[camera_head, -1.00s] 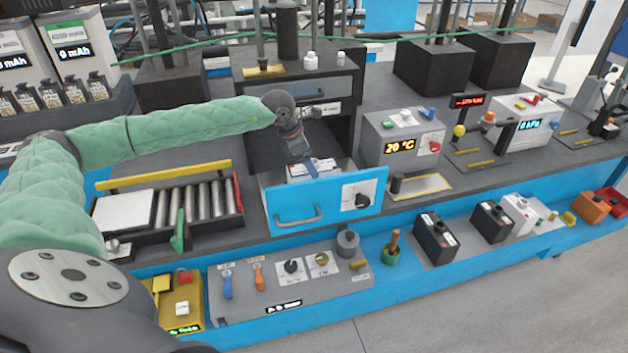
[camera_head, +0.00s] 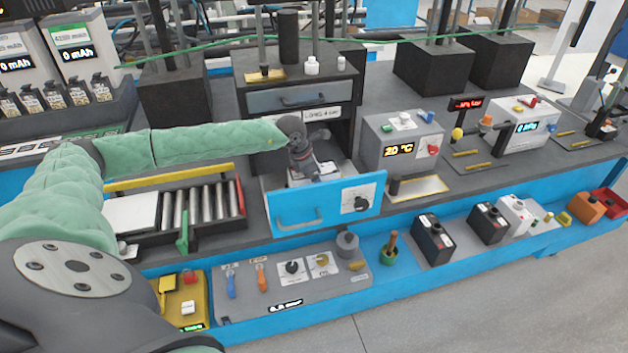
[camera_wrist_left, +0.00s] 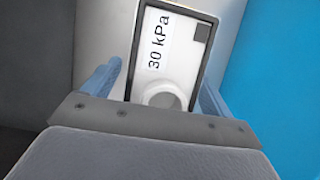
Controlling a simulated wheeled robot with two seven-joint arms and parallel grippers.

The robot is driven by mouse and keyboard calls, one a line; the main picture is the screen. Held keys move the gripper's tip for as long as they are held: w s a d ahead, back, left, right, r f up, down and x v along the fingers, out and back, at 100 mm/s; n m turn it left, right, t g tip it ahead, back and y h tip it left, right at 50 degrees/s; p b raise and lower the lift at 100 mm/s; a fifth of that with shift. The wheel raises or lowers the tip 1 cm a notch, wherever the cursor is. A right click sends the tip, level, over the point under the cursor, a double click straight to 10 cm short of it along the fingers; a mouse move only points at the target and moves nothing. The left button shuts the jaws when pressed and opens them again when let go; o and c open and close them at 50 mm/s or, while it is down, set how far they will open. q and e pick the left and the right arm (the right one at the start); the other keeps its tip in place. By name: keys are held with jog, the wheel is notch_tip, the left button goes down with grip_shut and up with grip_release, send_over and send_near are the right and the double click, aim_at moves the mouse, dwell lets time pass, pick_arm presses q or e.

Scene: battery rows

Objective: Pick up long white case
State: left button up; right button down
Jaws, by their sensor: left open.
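A white case with a dark edge (camera_head: 299,174) lies inside the open blue-fronted drawer (camera_head: 292,214). In the left wrist view the case (camera_wrist_left: 180,50) shows a "30 kPa" label, a small dark square and a round knob. My left gripper (camera_head: 316,176) is over the case in the drawer. In the left wrist view its blue fingers (camera_wrist_left: 158,92) are open, one on each side of the case's near end. I cannot tell whether they touch it. The arm hides part of the case in the head view. My right gripper is not in view.
The drawer front stands close to the gripper, and the dark cabinet (camera_head: 353,137) rises behind. A roller tray (camera_head: 244,200) lies left of the drawer. A grey "20 °C" box (camera_head: 376,148) stands right. Dark batteries (camera_head: 433,240) sit on the lower blue shelf.

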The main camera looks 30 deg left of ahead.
pick_arm(q)
jog(key=shift+f, duration=0.15)
dwell(0.6)
jog(key=c, duration=1.3)
